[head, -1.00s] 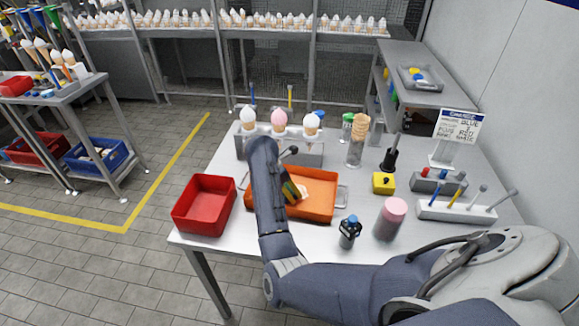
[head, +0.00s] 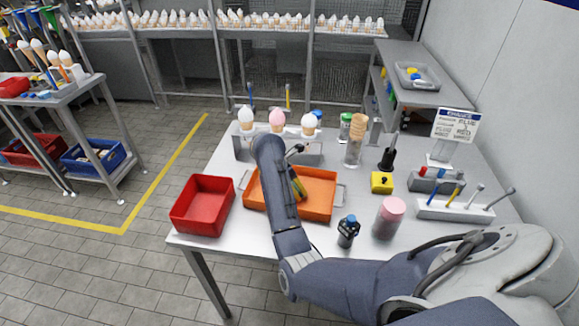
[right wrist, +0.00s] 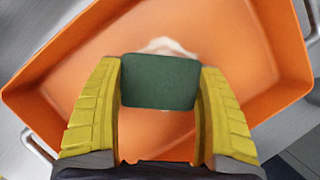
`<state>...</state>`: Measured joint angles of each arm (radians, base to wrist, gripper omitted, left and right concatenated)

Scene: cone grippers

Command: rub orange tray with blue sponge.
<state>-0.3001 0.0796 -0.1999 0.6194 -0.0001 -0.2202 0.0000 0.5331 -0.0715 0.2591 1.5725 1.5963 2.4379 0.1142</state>
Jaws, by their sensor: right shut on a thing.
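The orange tray (head: 319,199) lies on the metal table, partly hidden by my right forearm; its floor fills much of the right wrist view (right wrist: 250,55). My right gripper (head: 297,186) is over the tray, mostly hidden by the arm in the head view. In the right wrist view its yellow fingers are shut on a block-shaped sponge (right wrist: 160,82), which looks dark green on the face I see. A whitish patch (right wrist: 166,46) shows on the tray floor just beyond the sponge. I cannot tell whether the sponge touches the floor. My left gripper is not in view.
A red bin (head: 202,205) stands left of the tray. A cone holder (head: 308,147) is behind it. A dark bottle (head: 348,231) and a pink-topped jar (head: 389,217) stand in front right. A yellow block (head: 382,182) is further right.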

